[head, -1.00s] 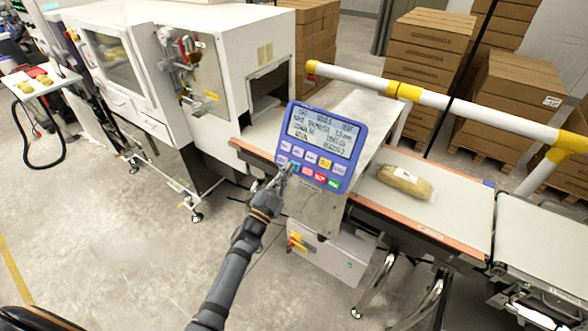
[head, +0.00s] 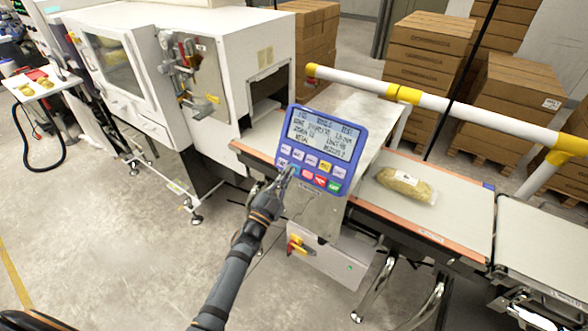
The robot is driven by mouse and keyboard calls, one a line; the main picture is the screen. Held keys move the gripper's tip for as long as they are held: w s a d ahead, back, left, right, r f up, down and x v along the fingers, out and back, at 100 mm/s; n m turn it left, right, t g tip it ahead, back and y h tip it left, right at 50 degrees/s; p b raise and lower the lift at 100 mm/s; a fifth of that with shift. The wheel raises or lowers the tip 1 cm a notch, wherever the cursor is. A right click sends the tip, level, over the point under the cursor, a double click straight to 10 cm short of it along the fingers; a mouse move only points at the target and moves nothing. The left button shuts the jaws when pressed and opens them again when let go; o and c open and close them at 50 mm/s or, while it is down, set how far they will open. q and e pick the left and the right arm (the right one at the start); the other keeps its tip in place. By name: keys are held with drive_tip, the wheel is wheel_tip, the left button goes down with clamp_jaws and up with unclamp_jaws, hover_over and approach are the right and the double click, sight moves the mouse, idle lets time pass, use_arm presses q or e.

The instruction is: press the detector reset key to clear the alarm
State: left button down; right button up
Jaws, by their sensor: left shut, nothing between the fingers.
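The blue detector panel (head: 322,148) faces me above the belt, with a lit text screen (head: 322,134) on top and two rows of coloured keys below. The lower row shows red keys (head: 320,182) and a green key (head: 334,187); the key lettering is too small to read. My left gripper (head: 288,172) is shut and empty, its fingertips at the lower left of the key rows, covering part of the keys there. I cannot tell whether the tips touch a key. My right gripper is not in view.
A bagged product (head: 405,184) lies on the belt (head: 455,207) right of the panel. A white-and-yellow guard rail (head: 450,106) runs behind the belt. A white machine (head: 215,60) stands left. Stacked cartons (head: 515,95) are behind. Open floor (head: 120,240) lies at front left.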

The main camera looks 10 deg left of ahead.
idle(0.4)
use_arm(q)
drive_tip(key=shift+w+d+f, duration=0.15)
drive_tip(key=shift+w+f, duration=0.05)
drive_tip(key=shift+w, duration=0.15)
drive_tip(key=shift+w+d+f+b, duration=0.15)
drive_tip(key=shift+w+b, duration=0.2)
drive_tip(key=shift+b, duration=0.1)
idle(0.5)
drive_tip(key=shift+s, duration=0.1)
drive_tip(key=shift+s+a+r+p, duration=0.25)
drive_tip(key=shift+s+r+p, duration=0.1)
drive_tip(key=shift+s+p, duration=0.25)
